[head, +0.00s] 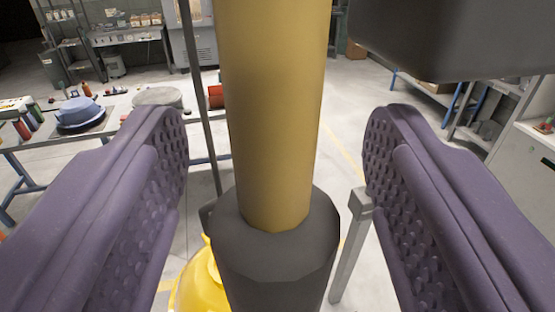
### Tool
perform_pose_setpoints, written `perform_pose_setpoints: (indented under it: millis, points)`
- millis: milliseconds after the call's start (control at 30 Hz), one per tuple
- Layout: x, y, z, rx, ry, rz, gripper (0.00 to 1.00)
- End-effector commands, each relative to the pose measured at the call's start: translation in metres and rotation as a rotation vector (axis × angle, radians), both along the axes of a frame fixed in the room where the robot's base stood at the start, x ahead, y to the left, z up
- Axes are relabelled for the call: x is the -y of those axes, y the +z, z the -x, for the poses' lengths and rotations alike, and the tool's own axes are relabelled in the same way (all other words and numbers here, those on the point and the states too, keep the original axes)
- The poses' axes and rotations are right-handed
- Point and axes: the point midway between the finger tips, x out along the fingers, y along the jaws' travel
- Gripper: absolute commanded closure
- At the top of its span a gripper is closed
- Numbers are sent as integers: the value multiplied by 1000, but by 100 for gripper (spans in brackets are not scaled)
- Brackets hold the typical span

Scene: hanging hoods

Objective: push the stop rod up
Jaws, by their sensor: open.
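A thick upright rod (275,110), dull gold in colour, fills the middle of the head view. Its lower end sits in a dark grey collar (275,255), and its top runs out of the picture. I take it to be the stop rod. My gripper (277,150) is open, with one purple padded finger on each side of the rod. Clear gaps show between both fingers and the rod, so neither appears to touch it. The part below the collar is out of view.
A dark block (455,40) hangs at the upper right, above the right finger. A yellow rounded object (200,280) shows below left of the collar. Behind, a table (100,128) with a blue item stands at left, and a white cabinet (525,165) at right. Grey floor lies between.

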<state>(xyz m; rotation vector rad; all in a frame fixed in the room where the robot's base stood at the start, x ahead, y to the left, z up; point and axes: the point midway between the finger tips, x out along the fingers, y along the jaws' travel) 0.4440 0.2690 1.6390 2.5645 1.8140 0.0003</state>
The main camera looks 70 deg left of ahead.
Motion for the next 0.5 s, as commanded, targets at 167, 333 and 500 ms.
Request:
perform_pose_setpoints:
  millis: [167,333,500]
  points:
    - [24,-1,7,1,-5,-1,37]
    - [54,-1,18,1,-5,-1,37]
    - [71,-1,24,1,-2,0,37]
